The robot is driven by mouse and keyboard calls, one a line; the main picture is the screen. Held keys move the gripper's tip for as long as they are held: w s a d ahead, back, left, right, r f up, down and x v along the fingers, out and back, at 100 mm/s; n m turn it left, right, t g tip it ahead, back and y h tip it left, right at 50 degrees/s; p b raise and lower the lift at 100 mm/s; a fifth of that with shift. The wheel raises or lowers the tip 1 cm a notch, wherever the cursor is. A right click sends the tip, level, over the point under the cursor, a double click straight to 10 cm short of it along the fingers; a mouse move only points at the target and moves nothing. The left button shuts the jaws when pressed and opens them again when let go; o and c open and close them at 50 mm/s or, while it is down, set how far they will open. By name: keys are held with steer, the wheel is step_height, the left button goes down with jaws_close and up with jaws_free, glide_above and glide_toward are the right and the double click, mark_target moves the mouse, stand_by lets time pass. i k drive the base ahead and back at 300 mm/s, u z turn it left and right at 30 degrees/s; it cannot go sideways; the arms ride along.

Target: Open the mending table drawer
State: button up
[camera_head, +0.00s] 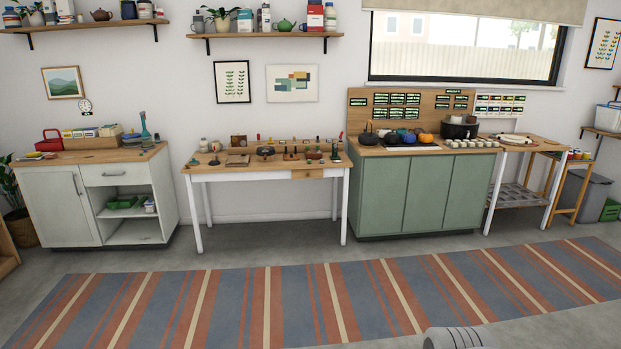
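A wooden-topped table (215,176) with white legs stands against the wall left of centre; I take it as the mending table. A small wooden drawer front (308,174) sits under its top at the right and looks shut; I cannot make out a handle. Several small tools and items stand on the tabletop, among them a dark round pan-like item (265,151). My gripper is not in view; only a grey rounded part, probably of my arm, shows at the bottom edge, far from the table.
A white cabinet (60,205) with its own drawer (117,173) stands to the left. A green cabinet (425,195) is close on the table's right. A striped rug (235,300) covers the floor in front. The floor before the table looks clear.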

mark_target(316, 173)
steer(key=z, duration=0.2)
steer(key=i, duration=1.6)
steer(key=u, duration=0.25)
steer(key=i, duration=2.5)
steer(key=u, duration=1.45)
steer(key=i, duration=1.05)
steer(key=u, duration=0.45)
